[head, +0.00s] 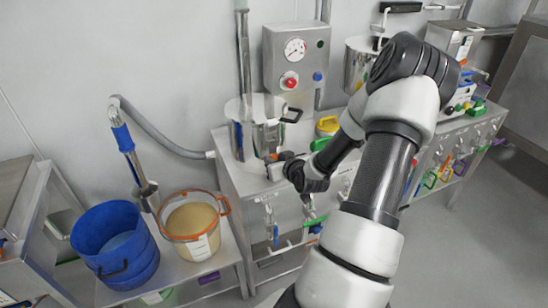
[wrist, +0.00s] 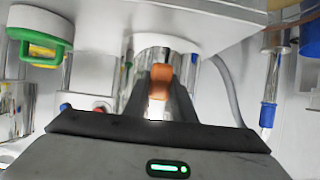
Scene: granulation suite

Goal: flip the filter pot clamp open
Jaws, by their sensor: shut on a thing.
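The filter pot (head: 258,112) is a shiny metal vessel on the steel bench, below the grey gauge box. My gripper (head: 274,165) is at the lower front of the pot, low over the bench top. A small orange piece, which looks like the clamp (wrist: 160,80), sits between the two dark fingers of my gripper (wrist: 158,92) in the wrist view. The fingers are shut on it. The wrist view is turned over, with the bench at the top. The clamp's hinge and how far it is turned cannot be made out.
The gauge box (head: 295,58) and a vertical metal pipe (head: 244,55) stand behind the pot. A yellow-lidded container (head: 328,125) is right of it. Left, a lower shelf holds an orange-rimmed bucket (head: 205,246) and blue tubs (head: 115,250). Tools hang on the bench front.

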